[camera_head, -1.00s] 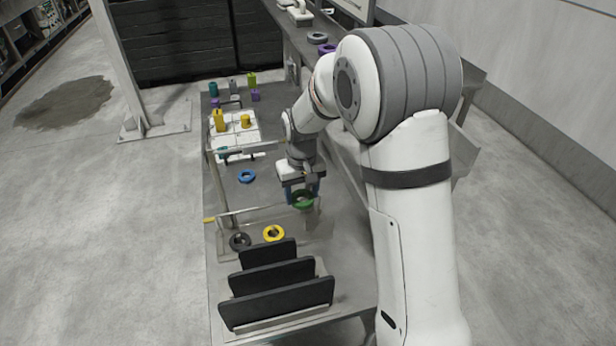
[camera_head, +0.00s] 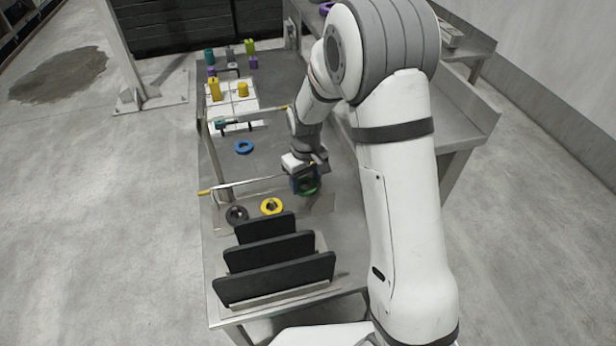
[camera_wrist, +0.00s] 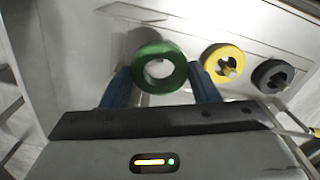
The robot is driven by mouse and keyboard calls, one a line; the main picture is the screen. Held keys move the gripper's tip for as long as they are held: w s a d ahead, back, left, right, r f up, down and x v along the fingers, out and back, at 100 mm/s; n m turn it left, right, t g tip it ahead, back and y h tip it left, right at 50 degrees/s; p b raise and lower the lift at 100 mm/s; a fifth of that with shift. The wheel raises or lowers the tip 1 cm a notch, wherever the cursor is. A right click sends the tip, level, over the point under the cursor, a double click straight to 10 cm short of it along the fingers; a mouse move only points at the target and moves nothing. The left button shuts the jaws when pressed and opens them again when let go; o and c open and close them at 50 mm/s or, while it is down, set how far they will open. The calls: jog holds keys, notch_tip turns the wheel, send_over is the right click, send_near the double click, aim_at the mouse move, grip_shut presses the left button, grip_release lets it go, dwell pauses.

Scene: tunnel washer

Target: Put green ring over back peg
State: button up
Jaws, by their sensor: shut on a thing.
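My gripper (camera_head: 305,183) is shut on the green ring (camera_head: 309,191), near the right side of the table and right of the yellow ring. In the wrist view the green ring (camera_wrist: 160,49) sits between the blue fingers of my gripper (camera_wrist: 162,80), its hole open to the camera. Two pale rods with yellow ends cross the table; the farther one (camera_head: 250,114) is well behind the ring, the nearer one (camera_head: 245,184) to its left. No ring is seen on the farther rod. Contact between the green ring and the table cannot be told.
A yellow ring (camera_head: 272,198) and a black ring (camera_head: 237,208) sit before the near rod; a blue ring (camera_head: 244,141) lies between the rods. Black upright plates (camera_head: 275,285) stand at the front. A white board (camera_head: 232,105) with yellow pieces is at the back.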

aim_at(307, 205)
jog(key=shift+f, duration=0.15)
dwell(0.3)
jog(key=shift+s+d+f+b, duration=0.1)
jog(key=shift+s+f+b, duration=0.05)
jog(key=shift+f+b, duration=1.95)
jog(key=shift+f, duration=0.25)
jog(key=shift+s+f+b, duration=0.35)
jog(key=shift+s+f, duration=0.15)
jog(key=shift+f, duration=0.2)
jog(key=o, duration=1.1)
jog(key=shift+c, duration=0.2)
jog(key=shift+w+r+p, duration=0.1)
jog(key=shift+r+p, duration=0.3)
jog(key=shift+r, duration=0.15)
jog(key=r+p, duration=0.4)
jog(key=r, duration=0.4)
jog(key=shift+w+r, duration=0.15)
jog(key=shift+w, duration=0.05)
